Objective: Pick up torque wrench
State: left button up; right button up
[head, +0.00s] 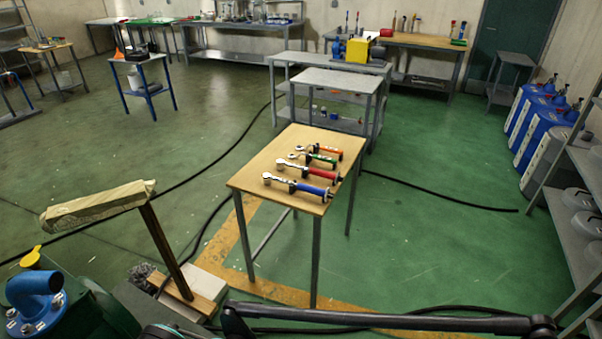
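Several wrenches with ratchet-like heads lie side by side on a small wooden-topped table (257,181) in the middle of the head view. The nearest has a blue handle (312,190). Behind it lie one with a red handle (320,173), one with a green handle (322,159) and one with an orange handle (328,151). Their heads point left and their handles right. I cannot tell from their shape alone which one is the torque wrench. A dark arm link crosses the bottom of the view, but neither gripper shows.
A padded post (165,245) stands left of the table, near a blue pipe flange (35,300). Grey tables (335,80) stand behind. Blue canisters (540,130) and a shelf (575,240) line the right. Black hoses (440,192) cross the green floor.

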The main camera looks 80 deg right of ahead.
aim_at(281, 164)
jog(key=z, duration=2.65)
jog(key=i+l+u, duration=0.1)
jog(key=i, duration=0.35)
jog(key=i+l+u, duration=0.1)
jog(key=i+l, duration=0.2)
jog(key=i, duration=0.2)
jog(key=i+l, duration=0.25)
jog(key=i, duration=0.2)
jog(key=u, duration=0.05)
